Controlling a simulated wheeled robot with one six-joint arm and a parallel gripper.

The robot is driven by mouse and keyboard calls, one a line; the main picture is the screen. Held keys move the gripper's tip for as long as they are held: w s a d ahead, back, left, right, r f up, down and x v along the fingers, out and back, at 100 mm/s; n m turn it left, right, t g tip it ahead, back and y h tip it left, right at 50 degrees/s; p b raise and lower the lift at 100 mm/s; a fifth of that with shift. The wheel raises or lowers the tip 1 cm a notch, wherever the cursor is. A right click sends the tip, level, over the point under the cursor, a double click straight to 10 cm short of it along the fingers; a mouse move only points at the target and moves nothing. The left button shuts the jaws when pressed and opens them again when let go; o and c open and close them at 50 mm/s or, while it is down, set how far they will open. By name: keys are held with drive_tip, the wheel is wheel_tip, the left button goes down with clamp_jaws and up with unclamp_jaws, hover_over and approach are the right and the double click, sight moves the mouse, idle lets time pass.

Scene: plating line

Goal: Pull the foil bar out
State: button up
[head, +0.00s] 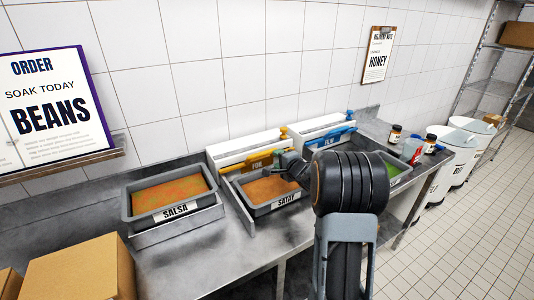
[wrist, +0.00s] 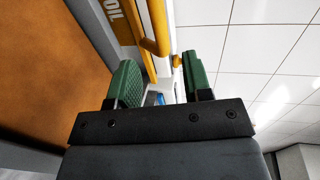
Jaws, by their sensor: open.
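The foil bar (head: 261,162) is yellow and runs along the front of a white dispenser box (head: 240,148) against the wall. In the wrist view the yellow bar (wrist: 157,28) stands just ahead of the gap between my fingertips, with the FOIL label (wrist: 118,14) at its left. My gripper (wrist: 162,70) is open, its two green pads apart and nothing held between them. I cannot tell whether the bar lies between the pads. In the head view my gripper (head: 296,166) is above the satay tray, near the bar's right end, partly hidden by my arm.
The satay tray (head: 274,208) lies just below the dispenser. The salsa tray (head: 170,213) is to its left. A second dispenser with a blue bar (head: 332,137) stands to the right, with jars (head: 395,132) beyond. Cardboard boxes (head: 80,270) are at front left.

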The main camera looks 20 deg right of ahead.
sight(268, 153)
drive_tip(key=x, duration=0.9)
drive_tip(key=shift+w+p, duration=0.1)
drive_tip(key=shift+p, duration=0.25)
clamp_jaws()
